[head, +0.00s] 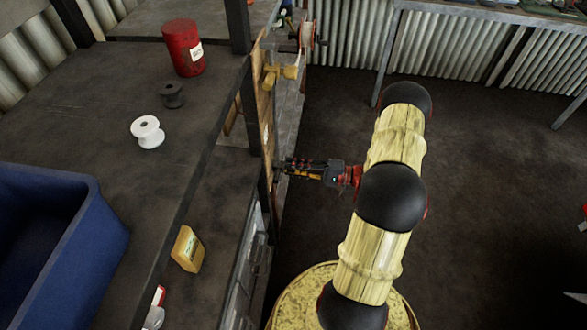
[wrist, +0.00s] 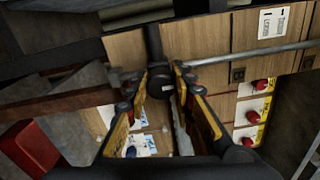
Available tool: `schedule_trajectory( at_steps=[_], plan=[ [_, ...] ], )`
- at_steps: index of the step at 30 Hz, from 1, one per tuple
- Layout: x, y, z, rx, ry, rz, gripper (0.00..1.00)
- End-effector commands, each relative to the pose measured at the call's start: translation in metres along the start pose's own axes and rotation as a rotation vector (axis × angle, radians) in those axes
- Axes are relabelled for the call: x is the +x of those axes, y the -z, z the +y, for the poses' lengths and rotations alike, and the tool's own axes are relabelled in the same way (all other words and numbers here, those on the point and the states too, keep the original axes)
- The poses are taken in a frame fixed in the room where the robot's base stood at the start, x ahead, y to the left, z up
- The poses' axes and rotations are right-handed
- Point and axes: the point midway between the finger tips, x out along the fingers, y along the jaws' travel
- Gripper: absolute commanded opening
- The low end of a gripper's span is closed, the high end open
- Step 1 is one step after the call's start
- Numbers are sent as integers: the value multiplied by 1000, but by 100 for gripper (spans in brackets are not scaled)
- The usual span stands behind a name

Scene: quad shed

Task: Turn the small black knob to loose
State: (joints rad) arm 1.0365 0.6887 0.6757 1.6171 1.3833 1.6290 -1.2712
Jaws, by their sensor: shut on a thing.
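The small black knob (wrist: 160,89) shows in the wrist view between my fingertips, in front of a wooden board. My gripper (wrist: 163,80) is shut on it, one yellow-and-black finger at each side. In the head view my gripper (head: 283,168) reaches left from the arm to the edge of the wooden board (head: 267,130). There the knob is hidden by the gripper and the steep angle. I cannot tell how far the knob is turned.
A grey metal rod (wrist: 250,52) crosses the board beside the knob. Red knobs (wrist: 260,87) on labelled plates sit at right. In the head view, a shelf holds a red can (head: 183,50), spools and a blue bin (head: 95,190). Open floor lies right of my arm.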

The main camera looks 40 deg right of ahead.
Motion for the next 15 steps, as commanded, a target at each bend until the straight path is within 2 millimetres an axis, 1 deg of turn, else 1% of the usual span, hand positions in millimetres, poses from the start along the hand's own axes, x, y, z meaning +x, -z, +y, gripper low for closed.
schedule_trajectory(
  at_steps=[9, 10, 15],
  plan=[
    [0, 0, 0, -1, 0, 0, 0],
    [0, 0, 0, -1, 0, 0, 25],
    [0, 0, 0, 0, 0, 0, 35]
  ],
)
